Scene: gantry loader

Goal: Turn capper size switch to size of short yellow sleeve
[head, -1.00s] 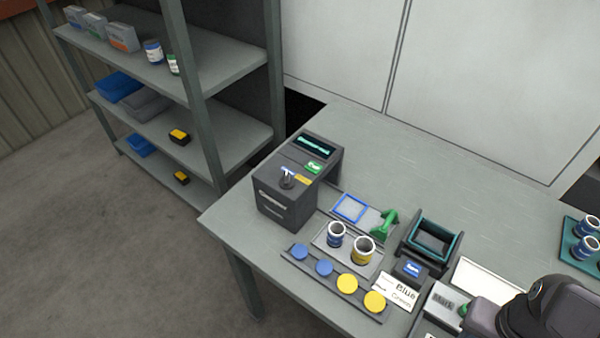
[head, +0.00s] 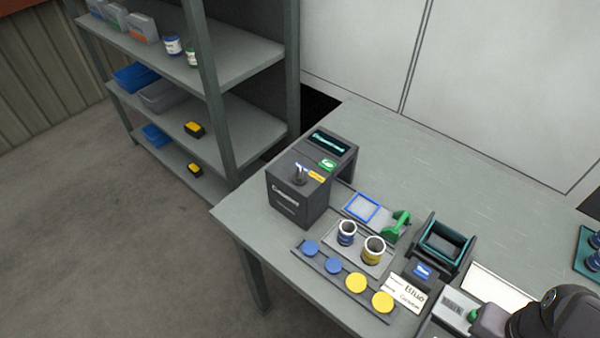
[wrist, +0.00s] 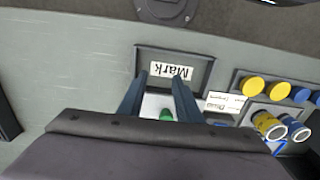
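The capper (head: 297,196) is a dark box at the table's left end. On its top are a small lever-like switch (head: 299,175), a blue label and a yellow label (head: 317,176). Which label the switch points at is too small to tell. A yellow sleeve (head: 374,250) and a blue sleeve (head: 347,232) stand in a grey holder. Both sleeves also show at the right of the wrist view, yellow (wrist: 269,126) and blue (wrist: 296,130). My gripper (wrist: 158,92) is open and empty, its fingers apart over the station labelled Mark, well away from the capper.
Blue and yellow caps lie in a rack (head: 331,276) before the sleeves. A blue-framed pad (head: 362,207), a green handle (head: 399,222) and a dark cradle (head: 443,243) stand between the capper and my arm. The table behind them is clear.

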